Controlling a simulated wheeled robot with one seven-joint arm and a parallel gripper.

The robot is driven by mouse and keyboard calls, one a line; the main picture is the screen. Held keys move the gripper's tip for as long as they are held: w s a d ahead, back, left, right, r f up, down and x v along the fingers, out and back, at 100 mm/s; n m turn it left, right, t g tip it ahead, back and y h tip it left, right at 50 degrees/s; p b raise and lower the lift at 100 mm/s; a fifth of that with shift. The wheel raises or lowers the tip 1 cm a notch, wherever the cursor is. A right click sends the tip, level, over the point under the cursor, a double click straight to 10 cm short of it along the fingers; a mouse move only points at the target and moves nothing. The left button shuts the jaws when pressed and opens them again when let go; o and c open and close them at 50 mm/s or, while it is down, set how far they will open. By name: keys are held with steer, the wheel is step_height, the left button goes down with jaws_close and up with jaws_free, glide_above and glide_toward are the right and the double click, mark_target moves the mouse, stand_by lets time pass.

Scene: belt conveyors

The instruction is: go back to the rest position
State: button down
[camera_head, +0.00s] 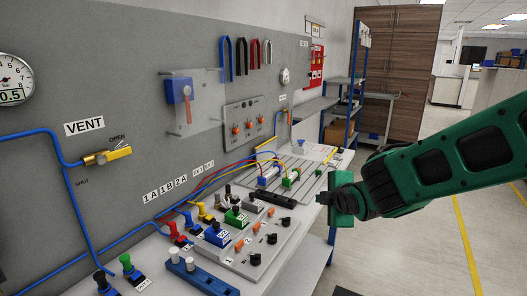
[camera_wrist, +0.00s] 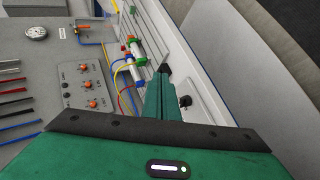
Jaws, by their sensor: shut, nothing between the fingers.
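My gripper (camera_head: 335,203) is at the end of my green arm, which comes in from the right in the head view. It is over the front edge of the workbench, beside the slotted plate with the cylinders. In the wrist view my gripper (camera_wrist: 163,92) shows its green fingers together, with nothing between them. The fingertips point toward the slotted plate area, apart from the fittings as far as I can tell.
The bench holds a valve panel (camera_head: 250,247), coloured valves and a slotted plate (camera_head: 318,160). A grey wall board (camera_head: 130,80) carries a yellow VENT valve (camera_head: 108,156), gauge (camera_head: 12,80) and switch box (camera_head: 243,123). Open floor (camera_head: 430,245) lies at the right.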

steer(key=s+d+f+m+g+h, duration=0.2)
steer(key=s+d+m+g, duration=0.1)
steer(key=s+d+m, duration=0.65)
steer(key=s+d+f+m+g+h, duration=0.1)
steer(key=s+d+f+m+g, duration=0.2)
steer(key=s+d, duration=0.65)
steer(key=s+d+m+g, duration=0.2)
steer(key=s+m, duration=0.4)
steer(key=s, duration=0.3)
steer(key=s+d+r+m+g+y, duration=0.1)
steer(key=s+d+m+g, duration=0.2)
steer(key=s+m, duration=0.3)
steer(key=s, duration=0.2)
steer(key=shift+s+g+y, duration=0.3)
steer(key=shift+s, duration=0.1)
steer(key=shift+w, duration=0.1)
